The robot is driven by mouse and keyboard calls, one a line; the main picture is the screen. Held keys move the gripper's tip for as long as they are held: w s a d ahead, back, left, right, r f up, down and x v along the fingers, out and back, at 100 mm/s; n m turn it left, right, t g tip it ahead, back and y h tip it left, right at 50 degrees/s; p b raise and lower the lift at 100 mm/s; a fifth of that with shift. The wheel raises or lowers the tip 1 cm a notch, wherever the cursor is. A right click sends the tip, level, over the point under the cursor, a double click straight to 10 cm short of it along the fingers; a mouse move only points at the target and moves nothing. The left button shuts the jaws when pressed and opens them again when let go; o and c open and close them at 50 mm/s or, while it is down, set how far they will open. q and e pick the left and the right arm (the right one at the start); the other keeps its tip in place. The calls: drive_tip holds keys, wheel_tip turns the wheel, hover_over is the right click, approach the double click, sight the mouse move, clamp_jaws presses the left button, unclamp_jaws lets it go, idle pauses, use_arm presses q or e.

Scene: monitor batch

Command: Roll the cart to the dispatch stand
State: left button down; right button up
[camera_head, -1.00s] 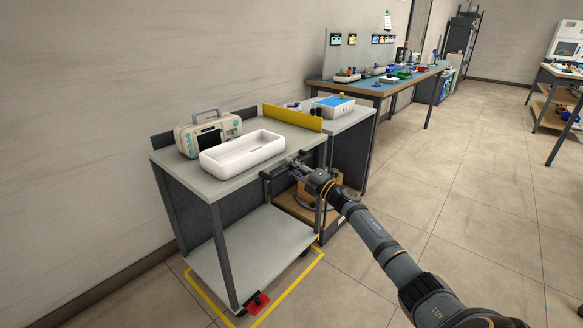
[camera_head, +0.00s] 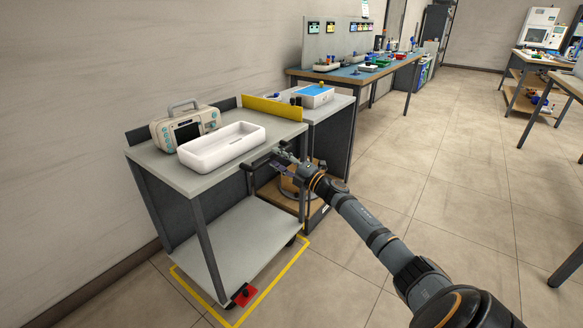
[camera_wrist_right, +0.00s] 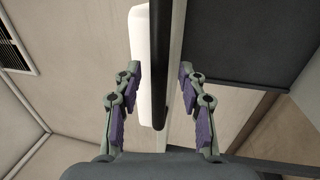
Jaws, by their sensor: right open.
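The cart (camera_head: 176,172) is a two-shelf grey cart standing inside a yellow floor outline. A beige portable monitor (camera_head: 185,128) and a white tray (camera_head: 222,146) sit on its top; its lower shelf (camera_head: 245,240) is bare. A red pedal (camera_head: 244,295) shows at its near foot. My right gripper (camera_head: 280,158) is at the cart's right side, by its dark handle bar (camera_head: 258,162). In the right wrist view the bar (camera_wrist_right: 159,60) runs between the open fingers, with gaps on both sides. My left gripper is out of view. I cannot tell which piece is the dispatch stand.
A small side table (camera_head: 335,103) with a blue-topped box (camera_head: 314,95) stands just behind the cart, past a yellow panel (camera_head: 274,107). A long blue workbench (camera_head: 345,76) lies along the wall. The tiled floor (camera_head: 440,170) to the right is open.

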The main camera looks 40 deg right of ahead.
drive_tip(key=v, duration=1)
idle(0.3)
